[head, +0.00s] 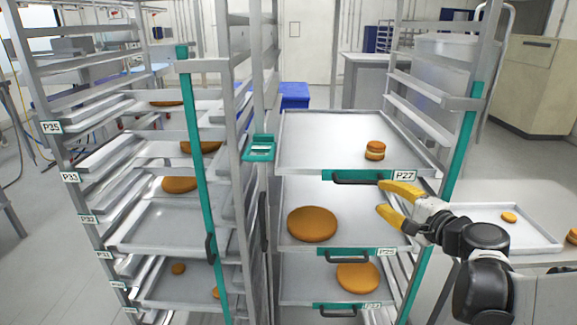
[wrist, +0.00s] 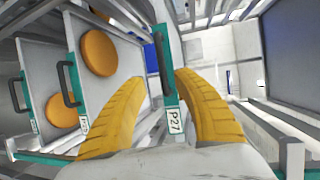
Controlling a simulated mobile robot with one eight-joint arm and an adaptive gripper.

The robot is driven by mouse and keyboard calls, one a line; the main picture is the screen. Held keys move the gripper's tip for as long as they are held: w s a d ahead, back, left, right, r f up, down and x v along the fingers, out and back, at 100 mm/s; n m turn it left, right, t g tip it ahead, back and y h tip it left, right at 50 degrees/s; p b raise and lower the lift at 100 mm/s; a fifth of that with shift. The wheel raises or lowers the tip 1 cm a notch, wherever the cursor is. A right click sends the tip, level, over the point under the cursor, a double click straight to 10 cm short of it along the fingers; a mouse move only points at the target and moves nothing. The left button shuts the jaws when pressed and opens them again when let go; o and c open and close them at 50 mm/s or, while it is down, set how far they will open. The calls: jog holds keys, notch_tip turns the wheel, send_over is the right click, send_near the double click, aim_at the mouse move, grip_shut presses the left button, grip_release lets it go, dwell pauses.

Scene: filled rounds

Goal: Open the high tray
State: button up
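The high tray (head: 310,150) is the topmost one in the right rack, labelled P27, with a small filled round (head: 375,150) on it. Its teal front edge carries a dark handle (head: 355,179), which also shows in the wrist view (wrist: 163,48). My gripper (head: 381,198) is open, its yellow fingers apart at the right end of the handle. In the wrist view the gripper (wrist: 160,78) has the tray's front edge and P27 label between its fingers in the picture. I cannot tell whether a finger touches the handle.
Lower trays with large orange rounds (head: 312,224) (head: 357,277) sit below, with their own handles. A teal rack post (head: 455,150) stands right of the high tray. A left rack (head: 70,165) holds more trays. A side table with a tray (head: 500,235) is at right.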

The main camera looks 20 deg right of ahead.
aim_at(362, 183)
jog(key=b+x, duration=0.1)
jog(key=x, duration=0.4)
jog(key=b+x, duration=0.1)
jog(key=x, duration=0.5)
jog(key=shift+d+r, duration=0.2)
jog(key=shift+d, duration=0.05)
grip_shut()
